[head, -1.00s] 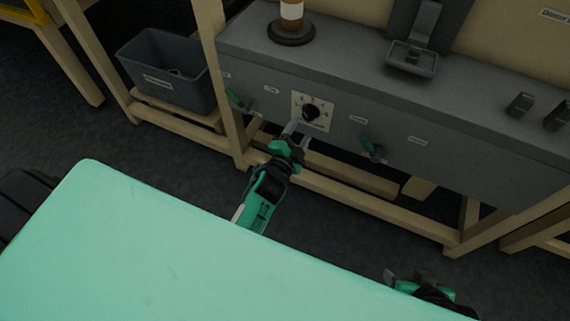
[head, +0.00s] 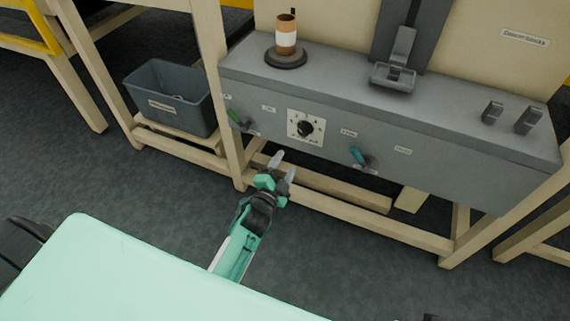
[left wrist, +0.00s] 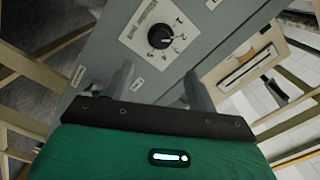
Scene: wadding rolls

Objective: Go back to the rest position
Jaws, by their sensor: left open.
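My left gripper (head: 284,167) is open and empty in the head view, in front of the grey machine panel and below its dial. The black rotary dial (head: 305,128) sits on a white plate on the panel, apart from my fingers. In the left wrist view the dial (left wrist: 160,36) shows ahead of and above the two spread fingers (left wrist: 158,92). My right gripper is not clearly in view; only a small dark piece shows at the bottom edge of the head view.
The grey machine (head: 450,150) stands on a wooden frame, with a green lever (head: 236,117) and a teal lever (head: 358,155) on its front. A brown-and-white spool (head: 286,35) stands on top. A grey bin (head: 170,98) sits at left. Dark floor lies between.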

